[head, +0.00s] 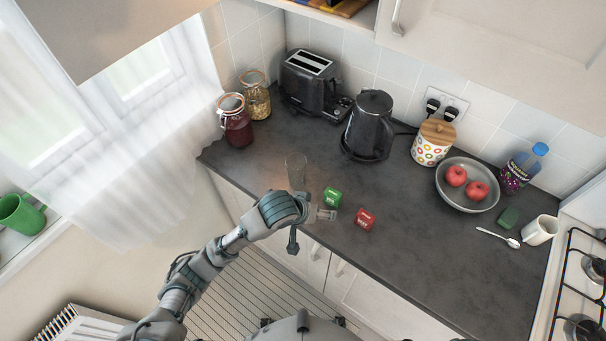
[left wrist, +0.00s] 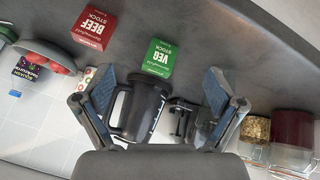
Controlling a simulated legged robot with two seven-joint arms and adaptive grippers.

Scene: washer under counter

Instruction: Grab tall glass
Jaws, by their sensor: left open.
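The tall glass (head: 296,172) is clear and stands upright near the front edge of the dark counter in the head view. My left gripper (head: 309,228) is at the counter's front edge, nearer to me than the glass and apart from it. Its fingers are spread and empty. In the left wrist view my left gripper (left wrist: 160,95) shows both fingers wide apart, with the black kettle (left wrist: 140,110) in the background between them. My right gripper is not in view.
A green stock box (head: 332,196) and a red stock box (head: 365,219) stand right of the glass. The kettle (head: 369,125), toaster (head: 312,82) and jars (head: 236,122) are behind. A bowl of apples (head: 467,184) is to the right. Bare counter lies right of the red box.

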